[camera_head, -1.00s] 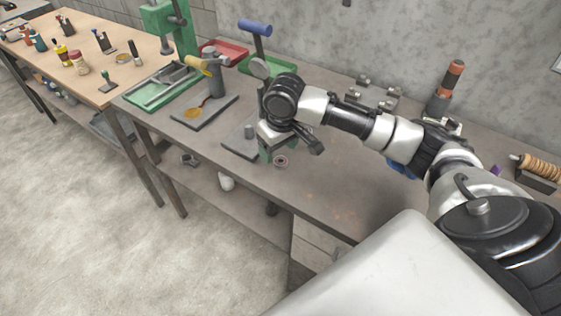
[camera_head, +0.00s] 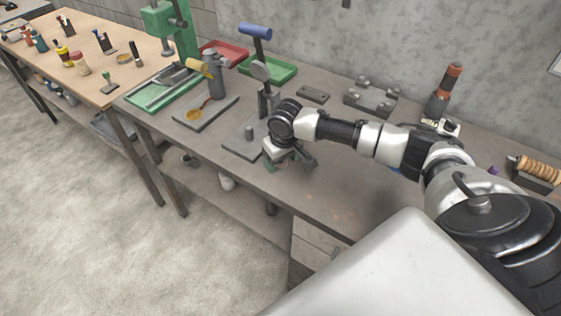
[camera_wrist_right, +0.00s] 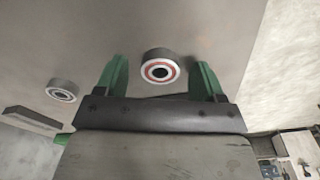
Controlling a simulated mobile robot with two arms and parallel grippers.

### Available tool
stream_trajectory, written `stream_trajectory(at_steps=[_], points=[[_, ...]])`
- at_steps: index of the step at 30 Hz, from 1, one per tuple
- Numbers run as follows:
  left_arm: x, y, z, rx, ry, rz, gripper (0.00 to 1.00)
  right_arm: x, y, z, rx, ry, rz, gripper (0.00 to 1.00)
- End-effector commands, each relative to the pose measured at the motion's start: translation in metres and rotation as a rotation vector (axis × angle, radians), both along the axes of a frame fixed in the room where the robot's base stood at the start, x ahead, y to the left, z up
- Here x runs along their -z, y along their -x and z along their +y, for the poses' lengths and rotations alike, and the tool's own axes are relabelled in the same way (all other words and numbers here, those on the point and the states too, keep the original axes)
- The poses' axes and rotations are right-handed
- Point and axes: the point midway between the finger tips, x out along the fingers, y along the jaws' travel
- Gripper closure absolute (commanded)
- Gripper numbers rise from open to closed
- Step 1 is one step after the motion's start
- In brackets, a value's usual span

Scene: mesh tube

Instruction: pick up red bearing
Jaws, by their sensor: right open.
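The red bearing (camera_wrist_right: 160,68), a grey ring with a red band around a dark centre, lies on the bench top in the right wrist view. My right gripper (camera_wrist_right: 161,62) is open, its green fingers on the left and right of the bearing with a gap on each side. I cannot tell how far above the bench the fingertips are. In the head view my right gripper (camera_head: 282,163) points down near the bench's front edge and hides the bearing. My left gripper is not in view.
A second bearing (camera_wrist_right: 62,90) without red and a dark bar (camera_wrist_right: 33,122) lie left in the wrist view. A grey plate with a peg (camera_head: 247,140) is left of my gripper. A grey fixture (camera_head: 371,98) stands at the back. The front-right bench top (camera_head: 345,200) is clear.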

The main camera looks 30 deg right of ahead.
Motion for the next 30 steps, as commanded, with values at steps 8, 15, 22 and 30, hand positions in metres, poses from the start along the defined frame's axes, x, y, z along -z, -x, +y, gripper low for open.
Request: stream_trajectory(at_steps=[8,15,22,30], points=[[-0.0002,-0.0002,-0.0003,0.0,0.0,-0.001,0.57,0.0036,-0.0005,0.0002,-0.001,0.0,-0.001,0.31],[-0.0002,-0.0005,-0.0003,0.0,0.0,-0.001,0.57,0.0033,-0.0006,0.0001,0.0,0.0,-0.001,0.68],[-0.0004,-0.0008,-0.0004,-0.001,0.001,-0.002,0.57,0.0028,-0.0007,0.0001,0.0,0.0,-0.002,0.86],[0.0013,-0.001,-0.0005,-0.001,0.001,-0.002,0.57,-0.004,-0.0012,-0.0002,0.0,0.0,-0.003,0.86]])
